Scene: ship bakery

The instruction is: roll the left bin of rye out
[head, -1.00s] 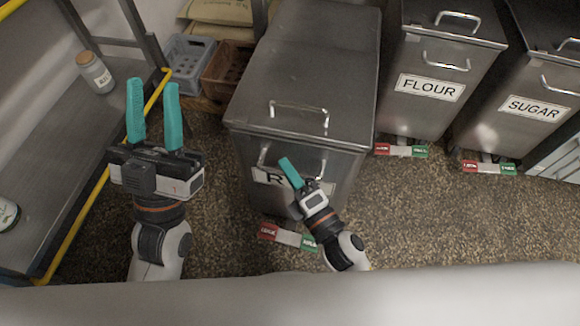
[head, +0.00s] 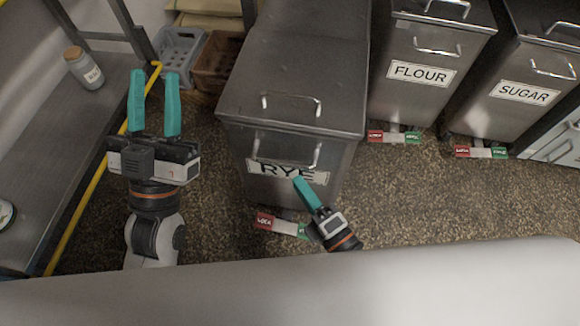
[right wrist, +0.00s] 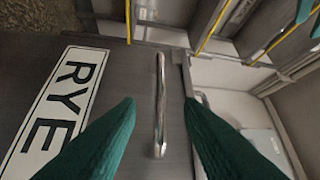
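The rye bin (head: 300,60) is a grey metal bin with a RYE label (head: 268,169), a lid handle (head: 291,98) and a front handle (head: 284,163). It is the leftmost bin in the head view. A red-and-green lock bar (head: 265,220) lies at its foot. My right gripper (head: 303,190) is in front of and just below the label, with one finger showing. In the right wrist view, its teal fingers (right wrist: 160,115) are spread, with the front handle (right wrist: 160,110) seen between them; contact cannot be told. My left gripper (head: 154,92) is open and empty, left of the bin.
The flour bin (head: 430,40) and sugar bin (head: 530,65) stand to the right, with lock bars at their feet. A bench with a jar (head: 84,68) and yellow rail (head: 85,200) is on the left. Crates (head: 180,55) sit behind. Speckled floor (head: 400,185) is open in front.

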